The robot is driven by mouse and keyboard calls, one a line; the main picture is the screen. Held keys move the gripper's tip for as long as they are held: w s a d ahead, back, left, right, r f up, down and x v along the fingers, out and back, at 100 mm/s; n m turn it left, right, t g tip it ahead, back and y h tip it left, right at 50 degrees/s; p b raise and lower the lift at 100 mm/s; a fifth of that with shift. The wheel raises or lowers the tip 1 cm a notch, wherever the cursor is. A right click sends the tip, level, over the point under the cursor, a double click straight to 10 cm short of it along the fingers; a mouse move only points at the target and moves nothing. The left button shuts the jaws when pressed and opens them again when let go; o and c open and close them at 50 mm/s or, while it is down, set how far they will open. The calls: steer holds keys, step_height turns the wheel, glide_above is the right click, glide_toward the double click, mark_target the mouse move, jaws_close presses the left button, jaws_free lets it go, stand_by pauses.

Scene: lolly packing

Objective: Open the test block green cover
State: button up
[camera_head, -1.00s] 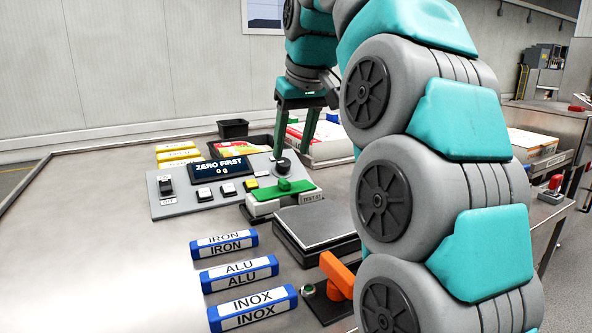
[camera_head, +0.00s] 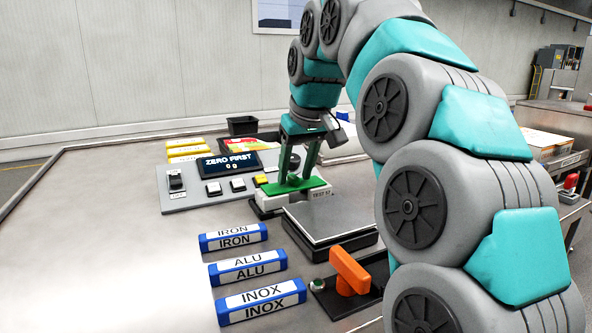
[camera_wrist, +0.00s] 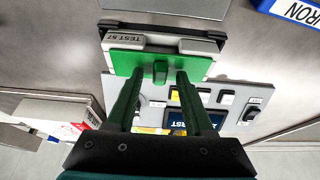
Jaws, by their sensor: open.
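The test block is a pale grey block with a flat green cover (camera_head: 306,187) that has a small raised green knob. It stands beside the control panel, and its label (camera_wrist: 123,38) reads "TEST 57" in the wrist view. The cover (camera_wrist: 128,64) lies flat on the block, and its knob (camera_wrist: 160,72) stands up from it. My gripper (camera_head: 295,178) points down over the cover. In the wrist view my gripper (camera_wrist: 158,80) is open, with one finger on each side of the knob. I cannot tell whether the fingers touch the cover.
The control panel (camera_head: 193,199) with a "ZERO FIRST" display (camera_head: 228,163) adjoins the block. A scale plate (camera_head: 330,221) is in front of it. An orange handle (camera_head: 350,270) and blue IRON, ALU and INOX bars (camera_head: 262,301) lie nearer. The table's left side is clear.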

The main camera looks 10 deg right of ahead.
steer(key=shift+c, duration=0.2)
jaws_close()
stand_by(1.1)
